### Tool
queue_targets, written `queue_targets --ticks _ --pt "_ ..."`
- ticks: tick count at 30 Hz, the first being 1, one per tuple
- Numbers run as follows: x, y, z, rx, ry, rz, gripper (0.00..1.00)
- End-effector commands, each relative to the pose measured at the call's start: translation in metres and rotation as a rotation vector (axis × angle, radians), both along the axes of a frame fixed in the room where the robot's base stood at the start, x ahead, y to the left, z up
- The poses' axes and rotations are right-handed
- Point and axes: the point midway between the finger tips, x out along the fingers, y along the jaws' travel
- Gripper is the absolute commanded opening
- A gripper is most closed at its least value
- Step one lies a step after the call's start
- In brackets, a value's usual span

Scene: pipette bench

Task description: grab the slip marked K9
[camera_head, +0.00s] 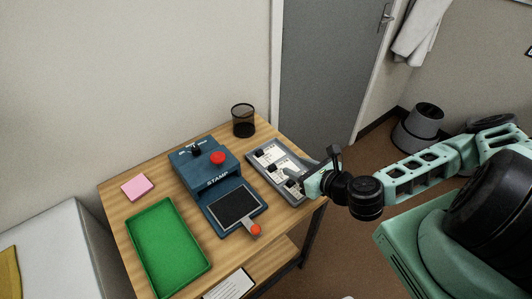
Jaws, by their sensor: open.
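White slips (268,154) lie in a grey tray (251,155) along the right side of the wooden table. Small dark shapes show on or among them. The markings are too small to read, so I cannot tell which slip is K9. My gripper (296,178) is open, over or beside the near right end of the tray, and covers part of it. I cannot tell its height above the slips, and I see nothing held in it.
A blue stamp machine (190,178) with a red button and a dark pad (235,205) stands mid-table. A green tray (168,248) and pink notepad (137,188) are at left. A black mesh cup (243,121) stands behind the slip tray. A printed sheet (230,287) shows below the front edge.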

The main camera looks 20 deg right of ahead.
Motion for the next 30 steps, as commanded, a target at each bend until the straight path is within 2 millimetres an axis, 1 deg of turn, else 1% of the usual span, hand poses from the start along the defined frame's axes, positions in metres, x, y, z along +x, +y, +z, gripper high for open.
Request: queue_targets --ticks 1,3,12,17,18,22,25,30 --pt "0.004 0.002 -0.008 -0.002 -0.003 0.003 0.47" --pt "0.011 0.005 -0.013 -0.003 -0.003 0.006 0.47" --pt "0.038 0.015 -0.024 -0.005 -0.004 0.008 0.47" --pt "0.061 0.023 -0.034 -0.006 -0.003 0.008 0.47" --pt "0.068 0.025 -0.031 -0.006 0.000 0.007 0.47" --pt "0.088 0.032 -0.038 -0.006 0.000 0.007 0.47" --pt "0.097 0.035 -0.043 -0.004 0.001 0.006 0.47" --pt "0.105 0.038 -0.047 -0.005 0.000 0.007 0.47"
